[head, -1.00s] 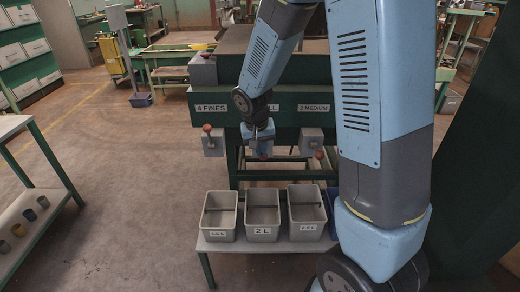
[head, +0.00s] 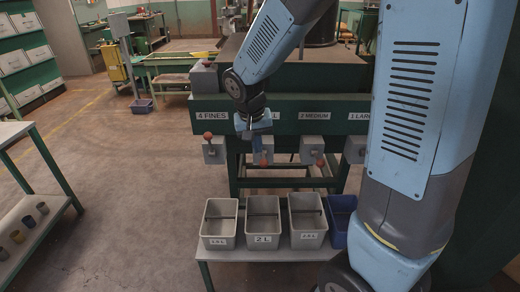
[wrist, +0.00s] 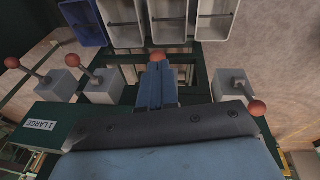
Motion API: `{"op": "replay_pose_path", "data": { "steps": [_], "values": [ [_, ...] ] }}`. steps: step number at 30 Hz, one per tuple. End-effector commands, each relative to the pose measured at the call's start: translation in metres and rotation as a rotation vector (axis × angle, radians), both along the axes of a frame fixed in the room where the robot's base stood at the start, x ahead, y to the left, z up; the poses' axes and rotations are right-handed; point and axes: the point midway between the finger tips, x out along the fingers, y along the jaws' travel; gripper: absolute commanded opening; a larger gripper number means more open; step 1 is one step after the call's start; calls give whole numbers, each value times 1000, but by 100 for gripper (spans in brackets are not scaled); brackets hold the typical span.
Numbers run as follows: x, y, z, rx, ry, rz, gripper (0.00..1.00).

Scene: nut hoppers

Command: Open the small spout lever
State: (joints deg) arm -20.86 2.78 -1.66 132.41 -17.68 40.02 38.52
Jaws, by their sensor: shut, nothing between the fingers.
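The small spout's sign is mostly covered by my arm, with only its last letters showing in the head view. My gripper (head: 262,147) is shut and empty in front of that spout, between the fines spout and the medium spout. In the wrist view my blue fingers (wrist: 157,84) are together, and the red ball of the small spout lever (wrist: 158,56) shows just beyond their tips. The spout block and most of the lever are hidden behind the fingers. I cannot tell whether the fingers touch the ball.
The fines lever ball (head: 208,136) is on the left; the medium lever ball (head: 320,162) hangs low on the right. The large spout (head: 354,149) is partly behind my arm. Grey bins (head: 264,224) and a blue bin (head: 340,215) stand on a low bench below.

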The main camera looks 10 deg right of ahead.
Motion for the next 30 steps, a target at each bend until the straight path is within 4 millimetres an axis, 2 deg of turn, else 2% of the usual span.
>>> {"op": "replay_pose_path", "data": {
  "steps": [3, 9, 25, 30],
  "values": [
    [-12, 5, 14, 2, -3, 1, 0],
    [-25, 9, 28, 1, -3, -2, 0],
    [-29, 8, 34, 2, -4, -5, 0],
    [-38, -5, 51, 20, -23, -2, 0]
  ]
}}
